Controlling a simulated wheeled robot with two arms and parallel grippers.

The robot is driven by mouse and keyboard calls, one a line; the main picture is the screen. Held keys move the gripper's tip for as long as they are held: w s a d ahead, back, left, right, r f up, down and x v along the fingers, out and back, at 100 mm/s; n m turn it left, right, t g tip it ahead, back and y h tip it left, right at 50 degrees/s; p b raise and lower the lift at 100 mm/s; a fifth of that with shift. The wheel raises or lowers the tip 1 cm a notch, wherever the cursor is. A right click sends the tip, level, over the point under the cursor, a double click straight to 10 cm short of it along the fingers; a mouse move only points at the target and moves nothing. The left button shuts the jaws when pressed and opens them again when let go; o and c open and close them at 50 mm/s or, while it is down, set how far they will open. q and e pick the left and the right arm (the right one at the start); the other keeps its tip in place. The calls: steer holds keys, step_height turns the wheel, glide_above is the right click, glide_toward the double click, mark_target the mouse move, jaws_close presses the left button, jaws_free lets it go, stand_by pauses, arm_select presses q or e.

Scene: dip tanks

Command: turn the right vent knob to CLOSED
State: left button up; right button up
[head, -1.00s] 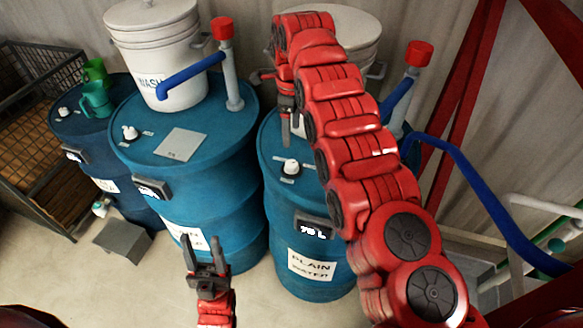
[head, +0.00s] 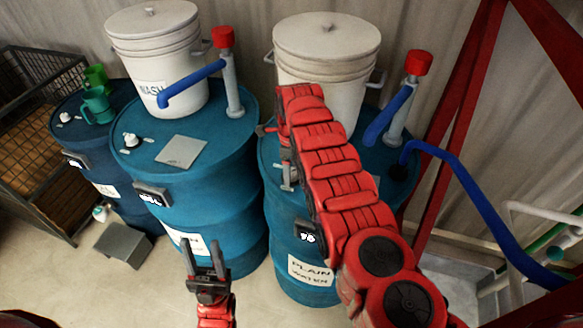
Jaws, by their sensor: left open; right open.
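The right vent knob, on top of the blue drum (head: 283,228) labelled PLAIN WATER, is hidden now behind my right arm and gripper. Its setting cannot be read. My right gripper (head: 288,184) points down at the knob's place on the drum top, its fingers partly covered by the red arm. It is open; I cannot tell whether its fingers are around the knob or touching it. My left gripper (head: 203,246) is open and empty, low in front of the middle blue drum (head: 222,190).
A white bucket (head: 328,70) stands at the back of the right drum, beside a red-capped standpipe (head: 395,125) with a blue spout. The middle drum carries another white bucket (head: 155,60) and its own white knob (head: 131,140). A blue hose (head: 480,205) runs at right.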

steer(key=shift+c, duration=0.2)
steer(key=shift+c, duration=1.3)
jaws_close()
